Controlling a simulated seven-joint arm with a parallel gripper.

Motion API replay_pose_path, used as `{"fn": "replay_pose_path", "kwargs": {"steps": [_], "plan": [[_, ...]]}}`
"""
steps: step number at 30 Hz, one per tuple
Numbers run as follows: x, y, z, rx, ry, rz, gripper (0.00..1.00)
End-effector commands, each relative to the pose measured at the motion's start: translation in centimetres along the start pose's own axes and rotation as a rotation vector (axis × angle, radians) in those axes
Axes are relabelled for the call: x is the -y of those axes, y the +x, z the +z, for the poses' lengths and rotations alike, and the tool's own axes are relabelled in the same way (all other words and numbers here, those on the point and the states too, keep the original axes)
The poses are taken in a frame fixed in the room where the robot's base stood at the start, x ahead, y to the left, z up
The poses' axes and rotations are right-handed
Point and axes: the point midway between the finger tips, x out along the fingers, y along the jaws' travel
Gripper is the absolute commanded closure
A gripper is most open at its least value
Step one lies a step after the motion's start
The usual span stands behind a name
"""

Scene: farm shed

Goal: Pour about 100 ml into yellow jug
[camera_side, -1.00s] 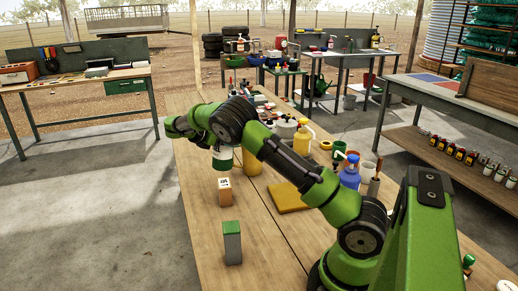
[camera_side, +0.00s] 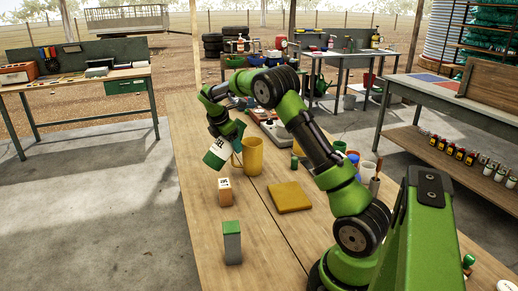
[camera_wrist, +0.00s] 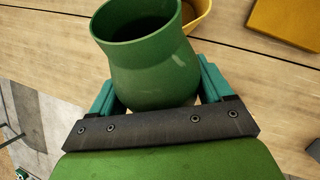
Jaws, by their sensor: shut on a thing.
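My gripper (camera_side: 222,130) is shut on a green and white container (camera_side: 216,154) and holds it above the bench. The container is tilted, its upper end leaning right toward the yellow jug (camera_side: 252,156). The yellow jug stands upright on the bench, just right of the container. In the wrist view the container (camera_wrist: 150,60) shows a wide open green mouth between my teal fingers, and part of the yellow jug (camera_wrist: 203,12) shows just beyond it. I see no liquid stream, and the jug's inside is mostly hidden.
An orange and white box (camera_side: 225,191) stands below the container, with a grey block with a green top (camera_side: 232,243) nearer the camera. A flat yellow board (camera_side: 289,196) lies right of the jug. Several items stand farther back, partly behind my arm. The bench's left front is clear.

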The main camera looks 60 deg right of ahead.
Motion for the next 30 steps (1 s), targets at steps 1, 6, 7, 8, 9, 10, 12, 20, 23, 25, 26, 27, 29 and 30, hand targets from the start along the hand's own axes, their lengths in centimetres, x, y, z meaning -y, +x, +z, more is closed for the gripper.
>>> {"fn": "replay_pose_path", "kwargs": {"steps": [1,6,7,8,9,10,12,20,23,25,26,27,29,30], "plan": [[0.0,0.1,0.2,-0.03,0.011,0.005,0.64],[-0.1,-0.4,0.0,-0.138,0.035,0.016,0.64],[-0.1,-0.4,0.0,-0.157,0.04,0.016,0.64],[-0.2,-0.5,-0.1,-0.176,0.043,0.018,0.64],[-0.2,-0.6,-0.2,-0.202,0.048,0.02,0.64],[-0.1,-0.5,-0.2,-0.22,0.053,0.02,0.64],[-0.2,-0.5,-0.4,-0.266,0.062,0.025,0.64],[-0.2,-0.2,-0.8,-0.428,0.096,0.04,0.64],[-0.2,-0.1,-0.9,-0.477,0.105,0.044,0.64],[-0.2,-0.2,-0.5,-0.504,0.113,0.047,0.64],[-0.1,-0.3,-0.5,-0.515,0.114,0.047,0.64],[-0.1,-0.3,-0.3,-0.528,0.119,0.048,0.64],[-0.2,-0.4,-0.2,-0.545,0.12,0.05,0.64],[-0.2,-0.5,-0.1,-0.555,0.121,0.052,0.64]]}}
